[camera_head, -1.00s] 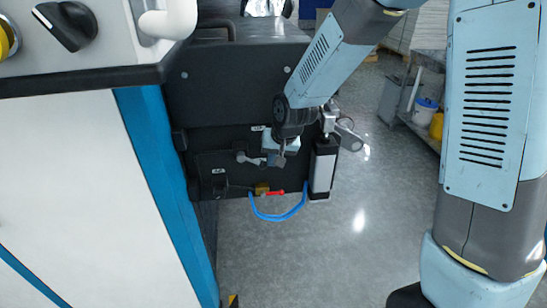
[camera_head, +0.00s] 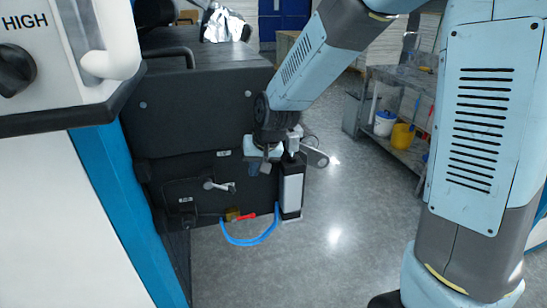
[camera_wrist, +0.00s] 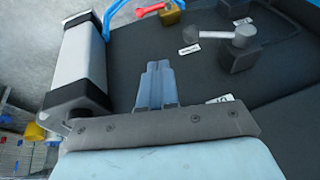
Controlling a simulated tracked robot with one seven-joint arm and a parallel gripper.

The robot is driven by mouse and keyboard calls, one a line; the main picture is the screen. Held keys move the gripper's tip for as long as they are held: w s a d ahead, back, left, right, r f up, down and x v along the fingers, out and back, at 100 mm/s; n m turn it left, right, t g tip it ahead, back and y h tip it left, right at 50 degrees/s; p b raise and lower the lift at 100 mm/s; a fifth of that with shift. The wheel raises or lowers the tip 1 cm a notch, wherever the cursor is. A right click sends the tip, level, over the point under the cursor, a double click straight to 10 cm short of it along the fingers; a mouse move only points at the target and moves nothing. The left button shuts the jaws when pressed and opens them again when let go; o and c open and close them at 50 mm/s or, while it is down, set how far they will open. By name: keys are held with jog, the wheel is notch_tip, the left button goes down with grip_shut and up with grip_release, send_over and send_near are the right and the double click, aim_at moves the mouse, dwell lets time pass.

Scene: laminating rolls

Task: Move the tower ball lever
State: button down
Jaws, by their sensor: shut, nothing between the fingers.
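A small grey lever (camera_head: 220,186) with a round knob at its free end sits on the dark machine panel. Its hub is at the left and its knob at the right. In the wrist view, the lever's knob (camera_wrist: 190,34) is ahead and to the right of my fingertips, with its hub (camera_wrist: 240,48) further right. My gripper (camera_head: 263,168) is right of the lever and slightly above it in the head view. In the wrist view, my gripper (camera_wrist: 157,66) is shut and empty, with a visible gap to the lever.
A brass valve with a red handle (camera_head: 247,216) and a blue hose (camera_head: 250,239) are below the lever. A silver-and-black cylinder (camera_head: 291,190) stands beside my gripper; it also shows in the wrist view (camera_wrist: 78,65). Open floor (camera_head: 335,240) lies right of the machine.

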jog(key=s+d+r, duration=0.1)
jog(key=d+r, duration=0.3)
jog(key=d, duration=0.1)
jog(key=shift+s+d+r, duration=0.15)
jog(key=shift+r, duration=0.05)
jog(key=s+d+r+m+t+h, duration=0.1)
jog(key=s+d+r, duration=0.5)
jog(key=s+d, duration=0.3)
jog(key=s+d+r+m+t+h, duration=0.1)
jog(key=s+d+r+h, duration=0.1)
jog(key=s+d+r, duration=0.5)
jog(key=s+d, duration=0.3)
jog(key=shift+d+r, duration=0.15)
jog(key=shift+d, duration=0.2)
